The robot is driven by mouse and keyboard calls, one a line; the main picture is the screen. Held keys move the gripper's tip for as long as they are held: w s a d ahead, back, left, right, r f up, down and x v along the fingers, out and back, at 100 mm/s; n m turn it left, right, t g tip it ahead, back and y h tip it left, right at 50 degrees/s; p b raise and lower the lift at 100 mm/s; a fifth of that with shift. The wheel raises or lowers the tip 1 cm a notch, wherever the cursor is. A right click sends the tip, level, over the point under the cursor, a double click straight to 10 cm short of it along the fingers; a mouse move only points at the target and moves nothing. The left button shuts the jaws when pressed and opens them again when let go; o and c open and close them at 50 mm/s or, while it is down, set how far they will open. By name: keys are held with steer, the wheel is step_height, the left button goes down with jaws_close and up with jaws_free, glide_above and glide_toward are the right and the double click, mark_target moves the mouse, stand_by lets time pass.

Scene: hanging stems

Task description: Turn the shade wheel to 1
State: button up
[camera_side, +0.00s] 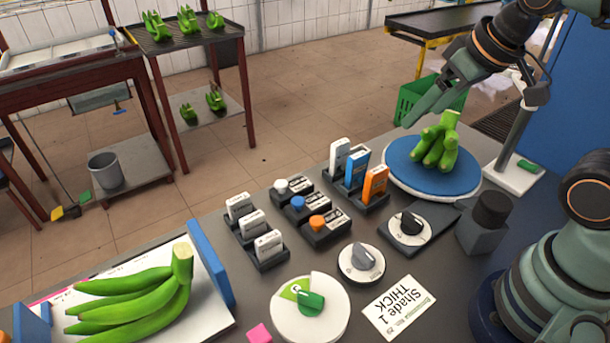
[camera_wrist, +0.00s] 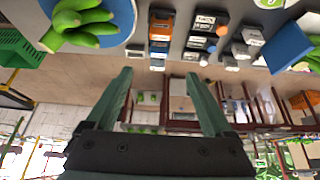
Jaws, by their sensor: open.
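The shade wheel (camera_side: 330,318) is a white disc on the front part of the bench in the side view, with a green knob (camera_side: 311,303) near its middle. A light green wedge shows through its window; the number there is too small to read surely. A white card (camera_side: 398,307) beside it reads "Shade 1 THICK". My gripper (camera_side: 418,108) is above the blue round plate at the back right, far from the wheel. In the wrist view my gripper (camera_wrist: 163,75) is open, with nothing between its fingers.
A green banana bunch (camera_side: 436,145) stands on the blue plate (camera_side: 400,158). Two grey dials (camera_side: 361,264) (camera_side: 409,228) and several upright boxes (camera_side: 356,168) lie between plate and wheel. More bananas (camera_side: 140,295) lie left near a blue block (camera_side: 211,262). A pink cube (camera_side: 259,334) is beside the wheel.

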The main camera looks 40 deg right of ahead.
steer(key=w+a+f+m+g+y, duration=0.1)
steer(key=a+f+m+g, duration=0.1)
steer(key=a, duration=0.4)
steer(key=a+f+m+g, duration=0.1)
steer(key=a+m, duration=0.2)
steer(key=a, duration=0.4)
steer(key=m+g+h, duration=0.1)
steer(key=m+g, duration=0.2)
steer(key=m, duration=0.3)
glide_toward(311, 296)
step_height(311, 296, down, 9)
steer(key=shift+s+r, duration=0.15)
steer(key=shift+r, duration=0.05)
steer(key=shift+c, duration=0.3)
jaws_close()
